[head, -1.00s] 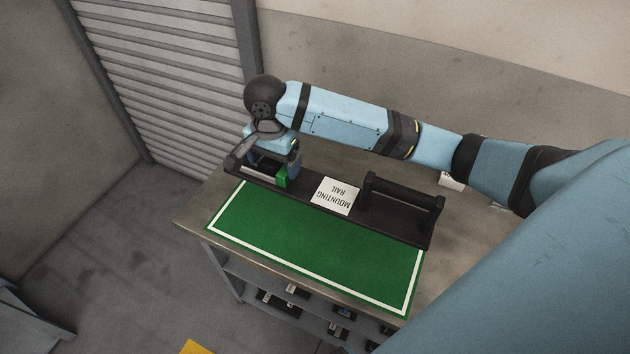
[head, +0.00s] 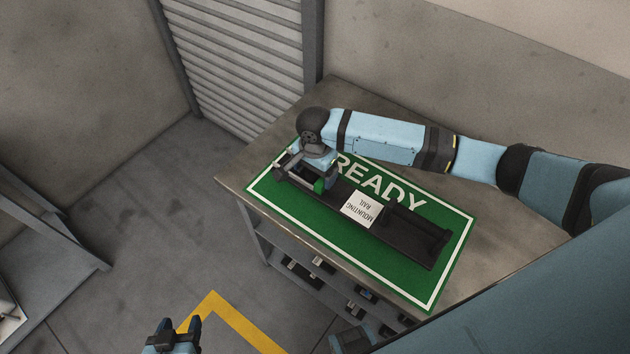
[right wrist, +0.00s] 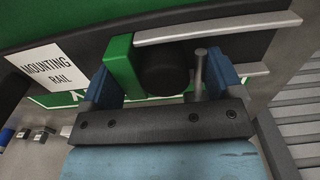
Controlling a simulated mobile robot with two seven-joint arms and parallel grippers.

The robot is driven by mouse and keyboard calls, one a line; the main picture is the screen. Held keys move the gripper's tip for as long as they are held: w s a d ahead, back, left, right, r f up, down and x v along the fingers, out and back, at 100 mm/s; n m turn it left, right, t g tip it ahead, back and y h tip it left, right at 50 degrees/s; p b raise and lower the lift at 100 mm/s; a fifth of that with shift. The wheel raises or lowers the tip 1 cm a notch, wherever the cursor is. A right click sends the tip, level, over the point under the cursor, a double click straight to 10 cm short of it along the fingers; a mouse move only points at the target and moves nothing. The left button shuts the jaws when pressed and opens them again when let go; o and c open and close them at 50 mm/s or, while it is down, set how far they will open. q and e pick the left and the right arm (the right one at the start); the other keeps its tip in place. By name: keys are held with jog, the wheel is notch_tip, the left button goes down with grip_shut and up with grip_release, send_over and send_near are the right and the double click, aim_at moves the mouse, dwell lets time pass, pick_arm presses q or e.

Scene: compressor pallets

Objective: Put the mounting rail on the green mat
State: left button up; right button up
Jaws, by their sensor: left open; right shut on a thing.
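The mounting rail (head: 338,203) is a long black bar with a white label reading "MOUNTING RAIL" and a raised handle at its right end. In the head view it lies over the green mat (head: 405,285), which has a white border and the word "READY". I cannot tell whether it touches the mat. In the right wrist view the fingers (right wrist: 165,80) straddle that handle. My left gripper (head: 178,338) is open and empty, low over the floor.
The mat lies on a grey table (head: 262,160), bare around it. A lower shelf (head: 290,250) holds several small parts. A yellow floor line (head: 222,312) runs in front. A shuttered wall stands behind, and another grey bench (head: 55,260) is at far left.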

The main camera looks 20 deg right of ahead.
jog(key=shift+f, duration=2.45)
jog(key=o, duration=1.3)
notch_tip(320, 180, up, 12)
jog(key=shift+r, duration=0.1)
